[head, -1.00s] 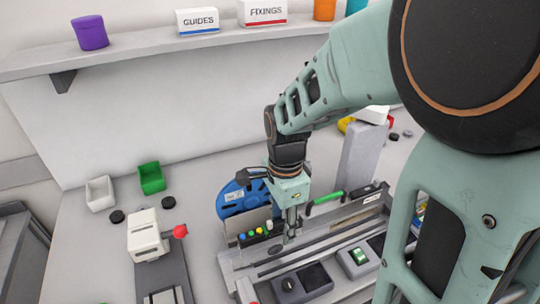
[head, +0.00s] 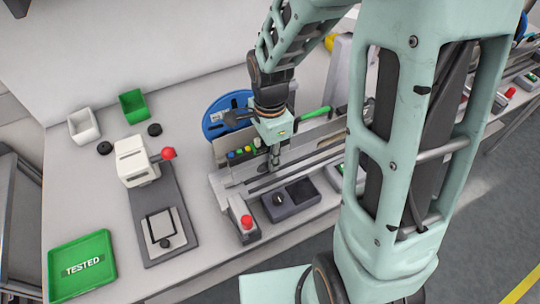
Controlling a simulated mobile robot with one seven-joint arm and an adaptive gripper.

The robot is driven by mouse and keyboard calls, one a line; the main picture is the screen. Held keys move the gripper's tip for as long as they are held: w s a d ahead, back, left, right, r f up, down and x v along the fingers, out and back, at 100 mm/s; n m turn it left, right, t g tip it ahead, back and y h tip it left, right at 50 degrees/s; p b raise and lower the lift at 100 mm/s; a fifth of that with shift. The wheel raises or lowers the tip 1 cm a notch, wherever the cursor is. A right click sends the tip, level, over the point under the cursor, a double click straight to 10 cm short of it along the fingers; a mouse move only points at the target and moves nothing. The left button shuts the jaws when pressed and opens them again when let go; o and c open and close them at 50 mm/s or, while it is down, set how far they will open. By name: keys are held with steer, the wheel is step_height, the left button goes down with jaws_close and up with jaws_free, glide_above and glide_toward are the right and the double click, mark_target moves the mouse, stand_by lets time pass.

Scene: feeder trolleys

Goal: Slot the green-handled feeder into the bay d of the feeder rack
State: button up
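A green handle (head: 314,113) shows just right of my gripper, at the back of a grey machine. The body of the feeder it belongs to is mostly hidden behind the machine and my arm. The long grey machine (head: 230,190) has rails running to the right and a row of small coloured buttons at its left end. I cannot make out bay letters or which part is bay d. My gripper (head: 274,166) points down over the left part of the rails. It is too small to tell whether its fingers are open, shut or touching anything.
A blue reel (head: 213,124) stands behind the machine. A white device with a red knob (head: 137,162), a green TESTED tray (head: 82,285) and two small bins lie left.

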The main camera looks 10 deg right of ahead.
jaws_close()
steer(key=shift+s+a, duration=0.15)
steer(key=shift+a, duration=0.4)
steer(key=shift+s+a, duration=0.15)
steer(key=shift+a, duration=0.35)
steer(key=o, duration=0.7)
jaws_free()
steer(key=shift+c, duration=0.2)
